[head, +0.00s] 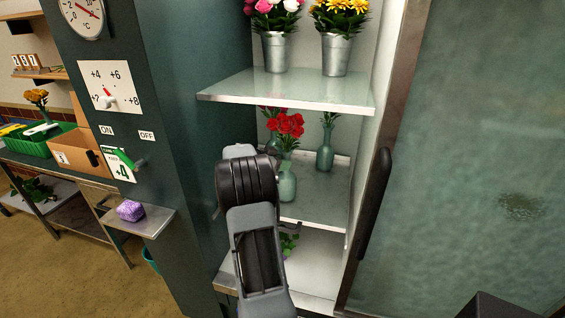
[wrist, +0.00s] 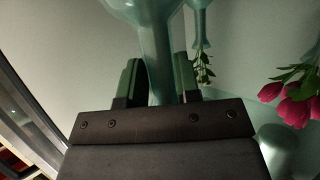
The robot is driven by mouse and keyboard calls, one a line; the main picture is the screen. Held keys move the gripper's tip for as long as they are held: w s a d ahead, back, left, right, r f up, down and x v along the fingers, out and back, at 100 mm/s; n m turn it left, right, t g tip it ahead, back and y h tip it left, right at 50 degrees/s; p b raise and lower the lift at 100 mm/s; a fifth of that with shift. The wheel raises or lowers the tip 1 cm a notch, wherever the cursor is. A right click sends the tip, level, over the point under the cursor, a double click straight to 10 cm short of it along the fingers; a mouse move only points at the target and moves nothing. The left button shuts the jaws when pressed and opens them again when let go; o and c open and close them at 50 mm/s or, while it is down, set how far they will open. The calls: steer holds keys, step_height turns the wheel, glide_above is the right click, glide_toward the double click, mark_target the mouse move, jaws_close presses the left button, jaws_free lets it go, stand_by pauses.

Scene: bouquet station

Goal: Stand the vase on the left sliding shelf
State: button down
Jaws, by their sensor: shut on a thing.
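My gripper (wrist: 158,82) is shut on the narrow neck of a pale green glass vase (wrist: 154,38) in the wrist view. The vase's wider body runs to the picture's top edge; its base is out of view. In the head view my arm hides the fingers. There, a green vase with red flowers (head: 287,186) shows at the middle shelf (head: 322,206), just right of my wrist. I cannot tell for sure if this is the held one, or whether it touches the shelf. Another green vase (head: 325,157) with leaves stands farther back; which shelf is the left sliding one is unclear.
An upper shelf (head: 235,86) above my wrist bears metal buckets of flowers. A lower shelf (head: 316,279) has purple flowers, partly hidden. A dark door handle (head: 376,195) and glass door (head: 480,130) are at the right. Pink-red flowers (wrist: 297,98) are close in the wrist view.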

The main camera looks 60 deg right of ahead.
steer(key=shift+f+b, duration=0.15)
steer(key=shift+b, duration=0.25)
steer(key=c, duration=0.8)
jaws_free()
steer(key=shift+r+p, duration=0.3)
steer(key=shift+p, duration=0.25)
steer(key=b+v, duration=0.2)
steer(key=v, duration=1)
steer(key=s+a+f+n+t+y, duration=0.3)
steer(key=a+n, duration=0.4)
steer(key=a, duration=0.6)
steer(key=s+a+f+n+t+y, duration=0.2)
steer(key=a+n, duration=0.6)
steer(key=a, duration=0.5)
steer(key=s+a+f+n+t+y, duration=0.3)
steer(key=s+a+n+y, duration=0.3)
steer(key=a, duration=0.7)
steer(key=shift+a+f+n+t+y, duration=0.1)
steer(key=shift+f+n+t+y, duration=0.15)
steer(key=shift+n, duration=0.35)
steer(key=shift+a+f+n+t+y, duration=0.15)
steer(key=shift+n+t+y, duration=0.15)
steer(key=shift+n, duration=0.3)
